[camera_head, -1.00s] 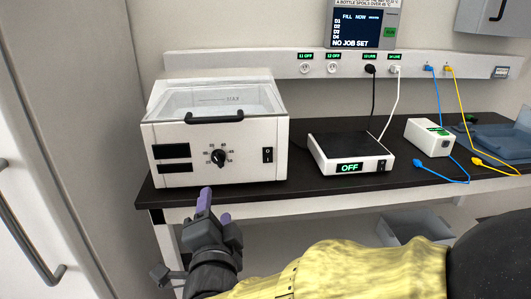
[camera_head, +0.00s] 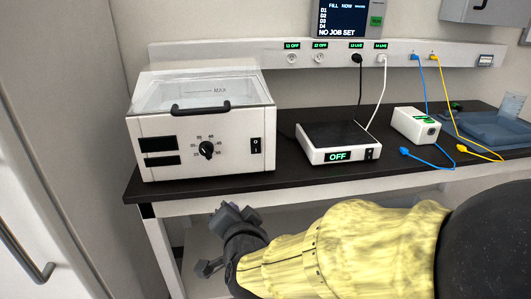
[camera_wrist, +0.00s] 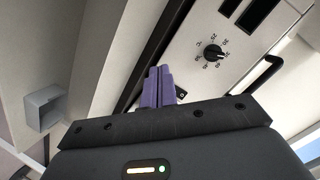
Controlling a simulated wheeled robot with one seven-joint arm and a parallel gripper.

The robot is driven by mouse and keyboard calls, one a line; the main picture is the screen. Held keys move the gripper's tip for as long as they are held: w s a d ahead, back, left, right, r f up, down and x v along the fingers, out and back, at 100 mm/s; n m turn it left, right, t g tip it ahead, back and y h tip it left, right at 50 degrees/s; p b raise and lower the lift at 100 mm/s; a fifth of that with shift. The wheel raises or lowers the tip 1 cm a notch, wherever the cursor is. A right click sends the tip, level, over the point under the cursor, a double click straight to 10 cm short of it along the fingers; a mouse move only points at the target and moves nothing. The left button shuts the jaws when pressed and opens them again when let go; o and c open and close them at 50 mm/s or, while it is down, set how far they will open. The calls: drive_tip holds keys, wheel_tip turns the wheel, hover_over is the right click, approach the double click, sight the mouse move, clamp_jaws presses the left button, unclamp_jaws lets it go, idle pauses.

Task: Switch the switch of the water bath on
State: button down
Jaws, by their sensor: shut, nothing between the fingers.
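The water bath (camera_head: 200,155) is a white box with a clear lid, a black handle and a temperature dial (camera_head: 207,149), standing at the left of the dark bench. Its black rocker switch (camera_head: 256,146) is at the right of the front panel. In the wrist view the dial (camera_wrist: 212,52) shows, and a small dark part, apparently the switch (camera_wrist: 181,94), is partly hidden beside the purple fingertips. My gripper (camera_head: 228,207) is shut and empty, below and in front of the bench edge, apart from the switch. Its fingers (camera_wrist: 159,86) lie together in the wrist view.
A flat white device reading OFF (camera_head: 338,154) stands right of the bath, with its own rocker switch. A small white box (camera_head: 415,125) and blue and yellow cables are farther right. A socket rail (camera_head: 225,56) runs along the wall. The bench edge (camera_head: 300,193) is above my gripper.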

drive_tip(key=d+f+n+g+h, duration=0.35)
drive_tip(key=d+f+g, duration=0.25)
drive_tip(key=d+f, duration=0.6)
drive_tip(key=s+d+f+n+g, duration=0.1)
drive_tip(key=s+d+g, duration=0.1)
drive_tip(key=s+d, duration=0.2)
drive_tip(key=s+d+f+n+g+h, duration=0.1)
drive_tip(key=s+d+f+g, duration=0.1)
drive_tip(key=d, duration=0.7)
drive_tip(key=s+g, duration=0.1)
drive_tip(key=s, duration=0.1)
drive_tip(key=shift+s+d+f, duration=0.2)
drive_tip(key=shift+s+d, duration=0.05)
drive_tip(key=shift+s, duration=0.1)
drive_tip(key=shift+w, duration=0.1)
